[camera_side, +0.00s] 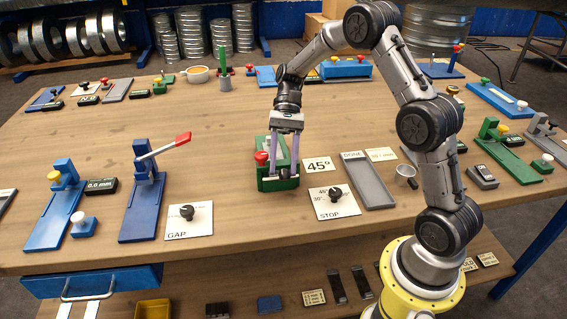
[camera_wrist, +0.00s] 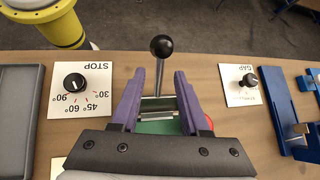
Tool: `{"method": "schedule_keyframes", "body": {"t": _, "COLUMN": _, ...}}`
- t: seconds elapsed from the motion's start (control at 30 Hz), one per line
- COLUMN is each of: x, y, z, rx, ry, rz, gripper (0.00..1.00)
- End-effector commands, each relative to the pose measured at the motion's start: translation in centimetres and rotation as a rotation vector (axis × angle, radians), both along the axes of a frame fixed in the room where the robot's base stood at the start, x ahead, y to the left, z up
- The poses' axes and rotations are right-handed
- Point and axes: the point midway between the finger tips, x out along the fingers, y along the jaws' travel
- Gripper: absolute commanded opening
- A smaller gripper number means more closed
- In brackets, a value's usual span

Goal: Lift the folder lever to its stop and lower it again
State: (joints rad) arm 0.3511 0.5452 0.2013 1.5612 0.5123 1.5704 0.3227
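The green folder (camera_side: 270,184) sits on the bench near its front middle, with a red knob (camera_side: 261,157) at its left. In the wrist view its lever (camera_wrist: 158,76) is a thin metal rod with a black ball (camera_wrist: 162,46), rising from a silver bar (camera_wrist: 159,104). My gripper (camera_side: 284,174) is low over the folder, fingers pointing down. In the wrist view my gripper (camera_wrist: 159,82) has its purple fingers wide apart, one on each side of the rod, with gaps visible. Whether the fingertips touch the folder cannot be told. The lever is mostly hidden in the side view.
A STOP dial card (camera_side: 331,201) and a 45° card (camera_side: 318,164) lie right of the folder. A GAP dial card (camera_side: 189,220) lies left. A blue device with a raised red-handled arm (camera_side: 145,190) stands further left. A grey tray (camera_side: 368,184) lies right.

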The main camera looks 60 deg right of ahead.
Motion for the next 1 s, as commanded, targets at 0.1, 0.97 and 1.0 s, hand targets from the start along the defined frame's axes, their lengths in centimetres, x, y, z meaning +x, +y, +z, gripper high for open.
{"method": "schedule_keyframes", "body": {"t": 0.1, "x": 0.0, "y": 0.0, "z": -0.1, "rx": 0.0, "ry": 0.003, "rz": 0.001, "gripper": 0.45}}
{"method": "schedule_keyframes", "body": {"t": 0.97, "x": 4.7, "y": -8.0, "z": 7.6, "rx": -0.001, "ry": 0.001, "rz": 0.0, "gripper": 0.45}}
{"method": "schedule_keyframes", "body": {"t": 1.0, "x": 4.8, "y": -8.3, "z": 7.9, "rx": 0.0, "ry": 0.0, "rz": 0.001, "gripper": 0.45}}
